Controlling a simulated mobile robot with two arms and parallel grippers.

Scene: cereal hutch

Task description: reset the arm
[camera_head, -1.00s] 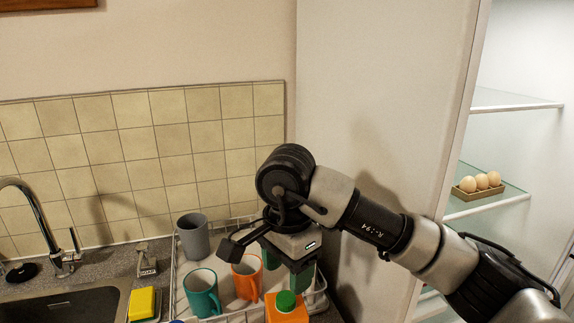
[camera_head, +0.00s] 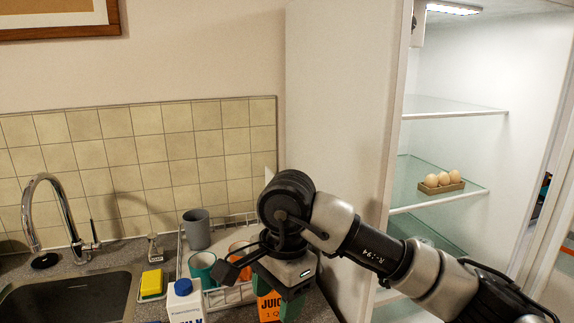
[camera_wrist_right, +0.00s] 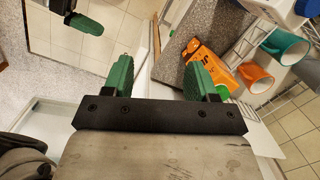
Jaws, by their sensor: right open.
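My right gripper (camera_head: 284,300) hangs in front of the dish rack in the head view, pointing down by the orange juice carton (camera_head: 268,308). In the right wrist view its two green fingers (camera_wrist_right: 160,80) stand wide apart with nothing between them. The juice carton (camera_wrist_right: 212,66) shows just beyond the right-hand finger there, and I cannot tell whether they touch. My right arm (camera_head: 385,250) reaches in from the lower right.
The dish rack (camera_head: 224,296) holds a grey cup (camera_head: 196,229), a teal mug (camera_head: 203,268) and an orange mug (camera_head: 238,250). A milk carton (camera_head: 186,303) stands before it. The sink (camera_head: 70,300) is left. The open fridge's shelf holds an egg tray (camera_head: 441,187).

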